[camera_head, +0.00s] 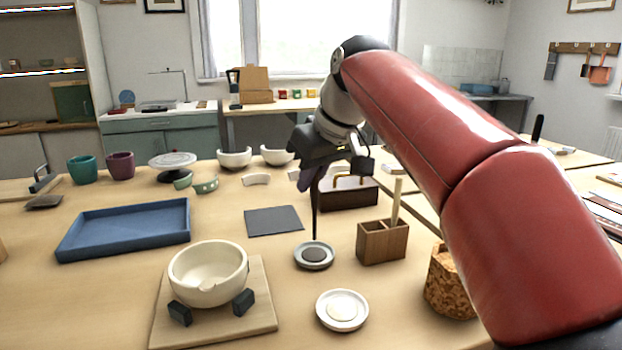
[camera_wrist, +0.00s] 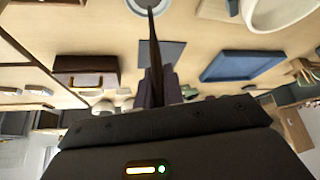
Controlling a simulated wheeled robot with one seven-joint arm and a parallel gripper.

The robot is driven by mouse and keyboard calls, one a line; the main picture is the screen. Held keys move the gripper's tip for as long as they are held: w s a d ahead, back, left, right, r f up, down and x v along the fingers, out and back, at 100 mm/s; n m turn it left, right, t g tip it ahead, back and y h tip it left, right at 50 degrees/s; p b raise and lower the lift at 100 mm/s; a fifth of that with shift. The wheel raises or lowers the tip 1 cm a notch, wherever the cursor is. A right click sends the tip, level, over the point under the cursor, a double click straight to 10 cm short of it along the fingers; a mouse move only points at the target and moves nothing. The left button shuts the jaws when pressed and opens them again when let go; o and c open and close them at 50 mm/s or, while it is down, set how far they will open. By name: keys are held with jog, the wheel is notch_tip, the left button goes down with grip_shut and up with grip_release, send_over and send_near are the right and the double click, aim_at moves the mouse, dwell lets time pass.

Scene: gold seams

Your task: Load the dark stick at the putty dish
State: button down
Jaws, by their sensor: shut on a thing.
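My gripper (camera_head: 311,178) is shut on the dark stick (camera_head: 316,210), which hangs almost upright below the fingers. The stick also shows in the wrist view (camera_wrist: 154,45), running from the fingers toward a dish at the top edge. Under the stick's lower end is the small grey putty dish (camera_head: 299,262) with a dark round patch (camera_head: 314,255) in it. The tip is at the dish; I cannot tell whether it touches the putty. A second, pale dish (camera_head: 341,325) with cream filling lies nearer the front.
A wooden holder (camera_head: 382,243) with a pale stick (camera_head: 397,200) stands right of the dish. A cream bowl (camera_head: 208,273) sits on a board (camera_head: 262,325) between dark blocks. A blue tray (camera_head: 125,230), dark mat (camera_head: 273,221) and cork pot (camera_head: 446,285) are nearby.

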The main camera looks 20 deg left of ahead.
jog(key=shift+r, duration=2.05)
